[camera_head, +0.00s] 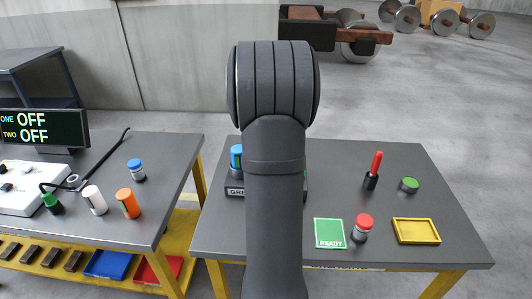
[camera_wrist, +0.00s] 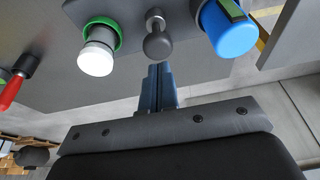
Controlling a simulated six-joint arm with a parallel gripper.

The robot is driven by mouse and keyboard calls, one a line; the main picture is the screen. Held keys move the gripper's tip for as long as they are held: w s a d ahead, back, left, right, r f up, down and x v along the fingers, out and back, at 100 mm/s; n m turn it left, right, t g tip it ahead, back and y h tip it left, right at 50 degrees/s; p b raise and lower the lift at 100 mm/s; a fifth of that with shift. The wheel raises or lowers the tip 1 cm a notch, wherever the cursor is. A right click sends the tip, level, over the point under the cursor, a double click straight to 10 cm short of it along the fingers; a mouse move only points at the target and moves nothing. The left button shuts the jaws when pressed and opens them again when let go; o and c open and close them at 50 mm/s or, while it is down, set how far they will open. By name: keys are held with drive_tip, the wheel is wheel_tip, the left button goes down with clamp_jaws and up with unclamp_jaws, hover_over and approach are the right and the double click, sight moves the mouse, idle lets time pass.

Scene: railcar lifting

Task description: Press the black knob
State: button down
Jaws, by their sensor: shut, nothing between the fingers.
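The black knob (camera_wrist: 158,46), a dark round ball on a short threaded stem, shows at the top centre of the wrist view. My gripper (camera_wrist: 158,70) is shut and empty, its bluish fingertips just below the knob in that view. The fingertips look very close to the ball; I cannot tell whether they touch it. In the head view my own arm stands in front of the right table, and both the knob and my gripper are hidden behind it.
In the wrist view, a white button with a green collar (camera_wrist: 97,55) is left of the knob, and a blue cylinder (camera_wrist: 228,28) is close on its right. In the head view, the right table (camera_head: 400,160) holds a red-handled lever (camera_head: 374,170), a red-topped button (camera_head: 362,225) and a yellow tray (camera_head: 397,232).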

drive_tip(key=v, duration=0.7)
idle(1.4)
wheel_tip(320, 180, up, 4)
drive_tip(key=shift+w+f, duration=0.1)
drive_tip(key=shift+f, duration=0.15)
drive_tip(key=shift+f, duration=0.1)
drive_tip(key=x, duration=0.8)
drive_tip(key=s+x, duration=0.1)
drive_tip(key=x, duration=0.3)
drive_tip(key=shift+w+f, duration=0.1)
drive_tip(key=shift+f, duration=0.85)
